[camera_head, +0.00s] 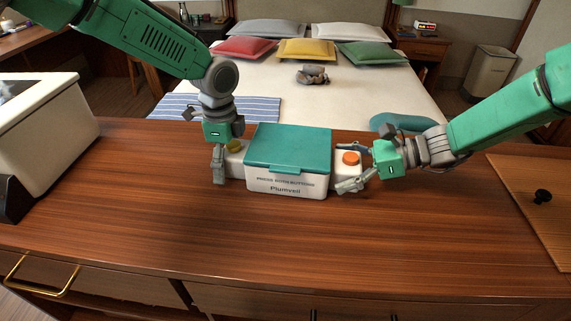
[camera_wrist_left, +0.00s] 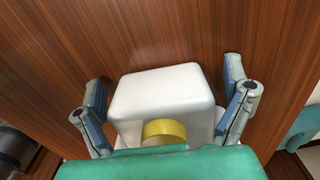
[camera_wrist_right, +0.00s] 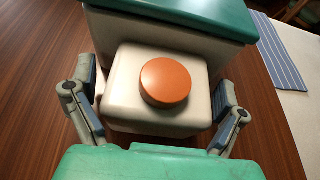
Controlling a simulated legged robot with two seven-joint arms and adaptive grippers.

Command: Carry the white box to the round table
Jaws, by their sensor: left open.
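The white box (camera_head: 287,185) has a teal lid (camera_head: 289,147) and printed lettering on its front. It stands on the wooden counter. A side block with a yellow button (camera_wrist_left: 164,131) is at its left end, and one with an orange button (camera_wrist_right: 166,81) at its right end. My left gripper (camera_head: 226,165) points down at the left block; its fingers are open, one on each side of the block. My right gripper (camera_head: 352,168) has its fingers on either side of the right block; whether they press on it is unclear. I cannot identify a round table.
A white appliance (camera_head: 40,135) stands on the counter (camera_head: 150,220) at the left. A board with a black knob (camera_head: 543,196) lies at the right. The counter in front of the box is clear. Behind are a bed (camera_head: 290,95) with pillows and a rounded teal object (camera_head: 405,122).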

